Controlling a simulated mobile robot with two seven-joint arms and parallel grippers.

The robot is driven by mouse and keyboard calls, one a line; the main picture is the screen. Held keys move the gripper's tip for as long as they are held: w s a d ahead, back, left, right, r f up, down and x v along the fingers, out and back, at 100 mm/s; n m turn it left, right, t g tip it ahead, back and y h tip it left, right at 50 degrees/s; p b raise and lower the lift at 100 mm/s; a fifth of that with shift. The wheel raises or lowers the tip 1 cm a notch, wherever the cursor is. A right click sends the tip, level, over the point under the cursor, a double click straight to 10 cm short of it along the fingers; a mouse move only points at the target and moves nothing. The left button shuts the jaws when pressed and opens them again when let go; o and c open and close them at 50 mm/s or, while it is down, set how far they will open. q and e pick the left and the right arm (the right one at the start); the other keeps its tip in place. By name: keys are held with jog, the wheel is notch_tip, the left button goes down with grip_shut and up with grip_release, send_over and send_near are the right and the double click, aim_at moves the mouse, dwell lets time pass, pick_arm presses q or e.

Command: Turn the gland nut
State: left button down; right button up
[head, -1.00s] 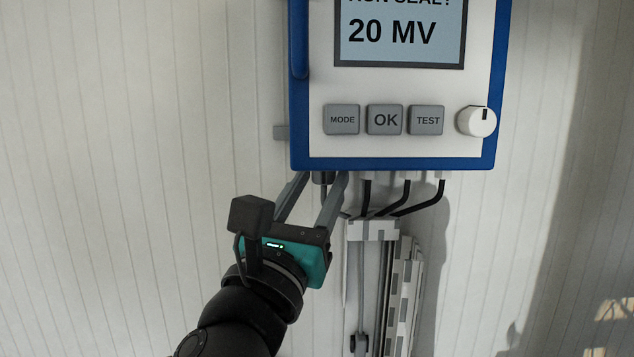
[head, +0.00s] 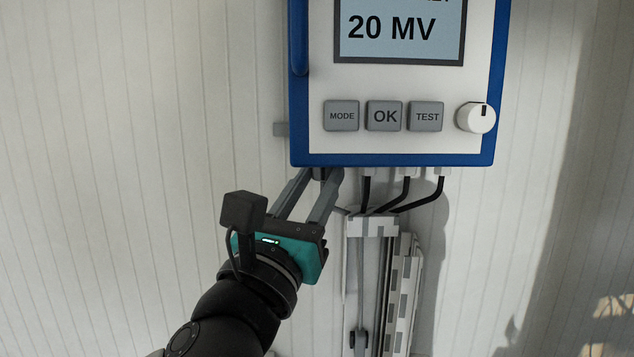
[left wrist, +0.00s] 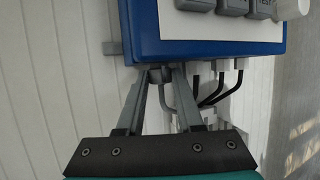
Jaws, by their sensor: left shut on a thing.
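The gland nut (head: 319,174) is a small dark fitting under the bottom edge of the blue-and-white box (head: 400,161), near its left corner. My left gripper (head: 320,176) reaches up from below with its two long grey fingers, and their tips are shut on the nut from both sides. In the left wrist view the nut (left wrist: 160,75) shows dark between the fingertips, just below the box's edge. The fingers partly hide it, so its turned angle cannot be read. My right gripper is in neither view.
Several black cables (head: 405,193) leave the box's underside right of the nut and run to a grey-white cable duct (head: 372,227). The box front has grey buttons (head: 384,116), a white knob (head: 475,117) and a screen (head: 400,28) reading 20 MV. The wall at left is clear.

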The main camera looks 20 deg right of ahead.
pick_arm(q)
jog(key=shift+a+g, duration=0.1)
jog(key=shift+g, duration=0.2)
jog(key=m+g+h, duration=0.3)
jog(key=shift+w+a+g+h, duration=0.2)
jog(key=shift+w+g+h, duration=0.1)
jog(key=shift+g+h, duration=0.1)
jog(key=g+h, duration=0.1)
jog(key=m+g+b, duration=0.1)
jog(key=m+g+h, duration=0.1)
jog(key=g, duration=0.1)
jog(key=shift+w+a+f+h+b, duration=0.1)
jog(key=shift+w+h+b, duration=0.15)
jog(key=shift+h+b, duration=0.05)
jog(key=shift+w+m+g+h+b, duration=0.25)
jog(key=shift+m+g+b, duration=0.95)
jog(key=shift+g, duration=1.2)
jog(key=shift+w+m+g+h+b, duration=0.25)
jog(key=shift+m+g+b, duration=0.95)
jog(key=shift+g, duration=1.2)
jog(key=shift+w+m+g+h+b, duration=0.1)
jog(key=shift+m+g+h+b, duration=0.2)
jog(key=shift+m+g+b, duration=1.1)
jog(key=shift+m+g+p, duration=0.45)
jog(key=shift+m+g, duration=0.05)
jog(key=shift+g, duration=1.1)
jog(key=c, duration=0.8)
grip_release()
jog(key=shift+c, duration=0.2)
